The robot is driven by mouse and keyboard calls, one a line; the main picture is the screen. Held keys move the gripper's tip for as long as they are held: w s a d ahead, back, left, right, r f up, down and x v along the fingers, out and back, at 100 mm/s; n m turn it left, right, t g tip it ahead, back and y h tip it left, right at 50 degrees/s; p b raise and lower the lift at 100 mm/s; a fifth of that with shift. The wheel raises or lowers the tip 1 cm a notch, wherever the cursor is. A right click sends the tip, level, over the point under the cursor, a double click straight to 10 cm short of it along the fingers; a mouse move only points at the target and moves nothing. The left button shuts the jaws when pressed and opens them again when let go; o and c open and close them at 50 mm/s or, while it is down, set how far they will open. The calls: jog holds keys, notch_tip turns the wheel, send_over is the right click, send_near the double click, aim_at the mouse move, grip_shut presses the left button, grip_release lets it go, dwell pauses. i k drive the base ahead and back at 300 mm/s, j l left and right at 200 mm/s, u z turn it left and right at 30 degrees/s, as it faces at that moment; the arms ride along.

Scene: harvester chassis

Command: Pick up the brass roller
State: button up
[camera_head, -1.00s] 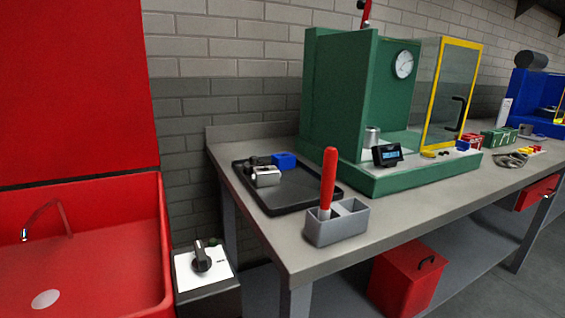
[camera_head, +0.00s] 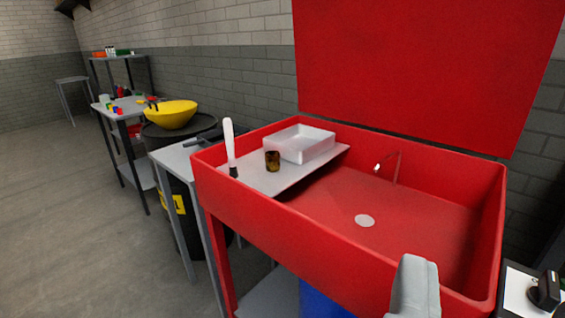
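A small dark brown-gold cylinder (camera_head: 272,161), which looks like the brass roller, stands upright on a grey shelf (camera_head: 262,182) inside the left part of a red sink-like washer (camera_head: 430,215). Its front is free, and a white tray (camera_head: 301,144) sits just behind it to the right.
A white-handled brush (camera_head: 229,147) stands left of the cylinder, near the washer's rim. The washer's raised red lid (camera_head: 430,70) is behind. Open floor (camera_head: 75,220) lies to the left.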

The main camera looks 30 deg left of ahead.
aim_at(272, 158)
jog(key=i+j+u, duration=0.35)
jog(key=i, duration=0.2)
jog(key=i+u, duration=0.3)
jog(key=i, duration=0.2)
